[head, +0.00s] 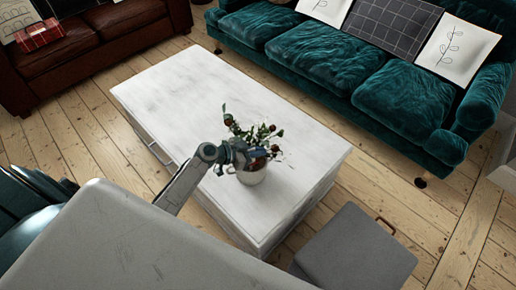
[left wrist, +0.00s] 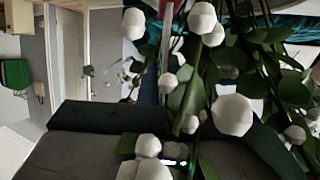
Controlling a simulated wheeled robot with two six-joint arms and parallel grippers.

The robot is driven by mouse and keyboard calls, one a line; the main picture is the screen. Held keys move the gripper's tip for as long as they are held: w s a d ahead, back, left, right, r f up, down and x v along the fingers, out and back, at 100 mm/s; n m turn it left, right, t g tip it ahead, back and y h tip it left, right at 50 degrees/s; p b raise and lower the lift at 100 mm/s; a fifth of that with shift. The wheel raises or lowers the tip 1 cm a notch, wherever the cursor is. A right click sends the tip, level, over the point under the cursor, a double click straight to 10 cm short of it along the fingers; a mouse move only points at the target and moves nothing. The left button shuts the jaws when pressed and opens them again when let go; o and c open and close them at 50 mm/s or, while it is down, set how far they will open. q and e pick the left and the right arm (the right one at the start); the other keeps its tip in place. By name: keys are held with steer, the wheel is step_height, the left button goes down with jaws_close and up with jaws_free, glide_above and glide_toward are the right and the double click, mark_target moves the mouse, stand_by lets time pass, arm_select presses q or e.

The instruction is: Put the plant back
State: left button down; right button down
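My left gripper (head: 240,154) is at the plant, overlapping the lower leaves and pot rim. Its fingers are partly lost among the leaves, so its grip is unclear. In the left wrist view, leaves and pale round berries of the plant (left wrist: 232,114) fill much of the picture, very close. My right gripper is not in view.
A teal velvet sofa (head: 330,58) stands behind the table, and a brown leather sofa (head: 100,44) at upper left. A grey box-like seat with a brown handle (head: 355,250) is at lower right. Floorboards are clear between them. Much of the tabletop is bare.

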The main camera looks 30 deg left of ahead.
arm_select(q)
steer(key=c, duration=2)
jaws_free()
steer(key=o, duration=0.4)
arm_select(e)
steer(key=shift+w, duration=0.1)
